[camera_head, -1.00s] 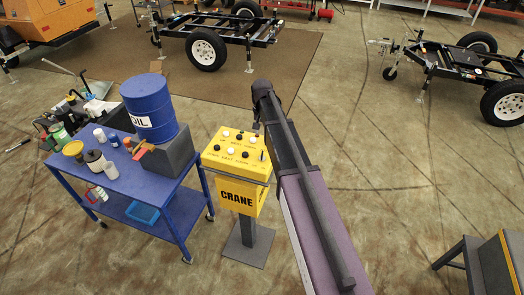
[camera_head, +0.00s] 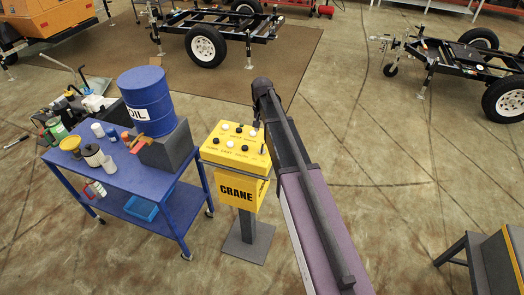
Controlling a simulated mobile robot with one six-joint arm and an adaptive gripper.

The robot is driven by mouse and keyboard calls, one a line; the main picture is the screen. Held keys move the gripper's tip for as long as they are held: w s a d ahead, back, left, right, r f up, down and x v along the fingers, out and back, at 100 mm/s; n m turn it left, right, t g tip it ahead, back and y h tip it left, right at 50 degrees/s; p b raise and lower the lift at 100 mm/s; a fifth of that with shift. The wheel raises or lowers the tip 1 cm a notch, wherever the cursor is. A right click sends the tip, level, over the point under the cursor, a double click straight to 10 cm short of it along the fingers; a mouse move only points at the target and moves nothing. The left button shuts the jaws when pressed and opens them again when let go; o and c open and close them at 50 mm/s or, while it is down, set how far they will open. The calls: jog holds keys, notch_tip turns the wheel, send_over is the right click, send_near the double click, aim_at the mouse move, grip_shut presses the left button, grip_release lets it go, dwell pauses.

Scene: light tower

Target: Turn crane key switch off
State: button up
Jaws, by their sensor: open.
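The yellow crane control box (camera_head: 232,158) stands on a grey pedestal, with a CRANE sign (camera_head: 236,190) below its top. Its top carries several black and white buttons in rows. A small dark upright part, possibly the key switch (camera_head: 263,149), is at the right edge of the top; its setting is too small to read. My gripper (camera_head: 256,124) points down at the far right corner of the box, open and empty. It is small and partly hidden by my arm, and I cannot tell whether it touches the box.
A blue cart (camera_head: 125,180) stands left of the box, carrying an oil drum (camera_head: 147,100), cans and bottles. Black trailers (camera_head: 228,38) stand at the back and right. A dark bench (camera_head: 468,250) is at lower right.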

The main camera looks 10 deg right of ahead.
aim_at(262, 147)
jog(key=shift+f+b, duration=5.05)
jog(key=shift+f, duration=0.3)
grip_shut()
